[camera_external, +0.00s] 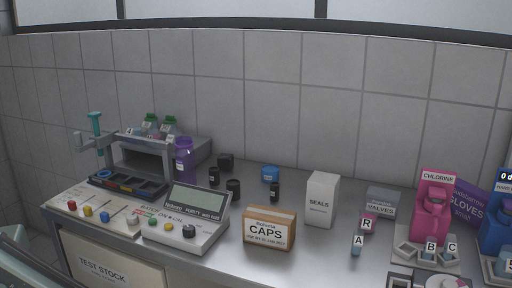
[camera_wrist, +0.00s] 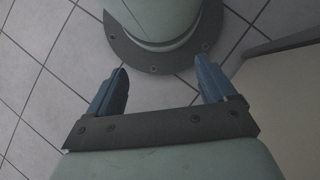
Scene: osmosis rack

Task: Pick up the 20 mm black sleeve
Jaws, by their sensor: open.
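Several small black parts stand in a group on the grey bench in the external view: a black cylinder (camera_external: 214,177) at left, a wider short black one (camera_external: 233,187), a dark blocky one (camera_external: 226,160) behind, and a narrow black one (camera_external: 274,191) to the right. I cannot tell which is the 20 mm sleeve; no size marks are readable. My gripper (camera_wrist: 162,72) shows in the wrist view, its two blue fingers wide apart with nothing between them. It is over the tiled floor beside my base, away from the bench. The wrist view shows no sleeve.
The bench (camera_external: 270,222) holds a purple bottle (camera_external: 184,160), a blue ring-like part (camera_external: 270,174), a console (camera_external: 186,218), a CAPS box (camera_external: 269,230) and a white SEALS box (camera_external: 321,200). A rack (camera_external: 150,150) stands at left, pink CHLORINE container (camera_external: 432,208) at right.

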